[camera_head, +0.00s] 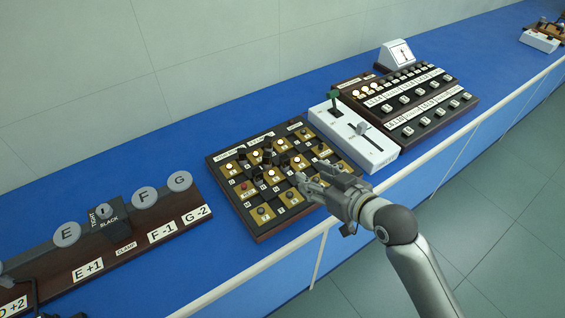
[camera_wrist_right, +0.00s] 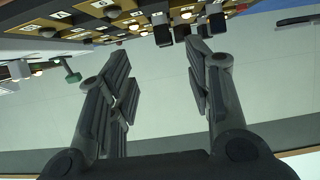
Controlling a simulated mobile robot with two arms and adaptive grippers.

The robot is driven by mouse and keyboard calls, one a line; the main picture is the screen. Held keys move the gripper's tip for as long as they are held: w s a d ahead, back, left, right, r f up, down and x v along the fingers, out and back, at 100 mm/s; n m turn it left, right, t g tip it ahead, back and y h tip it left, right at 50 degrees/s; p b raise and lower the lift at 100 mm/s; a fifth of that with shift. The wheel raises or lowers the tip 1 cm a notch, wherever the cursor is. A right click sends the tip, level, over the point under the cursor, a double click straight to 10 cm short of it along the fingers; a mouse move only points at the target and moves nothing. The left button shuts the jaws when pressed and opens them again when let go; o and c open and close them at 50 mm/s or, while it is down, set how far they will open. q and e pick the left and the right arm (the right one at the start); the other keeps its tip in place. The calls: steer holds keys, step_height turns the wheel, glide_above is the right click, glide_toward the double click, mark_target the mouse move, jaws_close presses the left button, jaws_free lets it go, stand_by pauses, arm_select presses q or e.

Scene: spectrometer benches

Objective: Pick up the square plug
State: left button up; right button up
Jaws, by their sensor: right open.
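My right gripper (camera_head: 311,180) hangs over the near right part of a dark plug board (camera_head: 262,236) with yellow squares. It is open and empty, and its two fingers also show spread in the wrist view (camera_wrist_right: 160,58). Several small black plugs stand on the board, among them one near its middle (camera_head: 267,156). In the wrist view, a dark square-ended plug (camera_wrist_right: 161,30) appears beyond the gap between the fingertips, and another dark plug (camera_wrist_right: 216,19) is to its right. I cannot tell which one is the square plug. The gripper hides part of the board.
A white lever box (camera_head: 350,140) and a dark switch panel (camera_head: 425,110) stand right of the board. A wooden panel with round discs (camera_head: 145,240) is to the left. A white rail (camera_head: 420,166) runs along the blue bench's front edge.

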mark_target(287, 160)
steer(key=shift+w+a+r, duration=0.2)
steer(key=shift+w+a, duration=0.05)
steer(key=x, duration=0.5)
steer(key=shift+a, duration=0.1)
steer(key=shift+w+a+f+p, duration=0.1)
steer(key=shift+w+a+p, duration=0.3)
steer(key=shift+w+p, duration=0.15)
steer(key=shift+p+x, duration=0.35)
steer(key=shift+x, duration=1.65)
jaws_close()
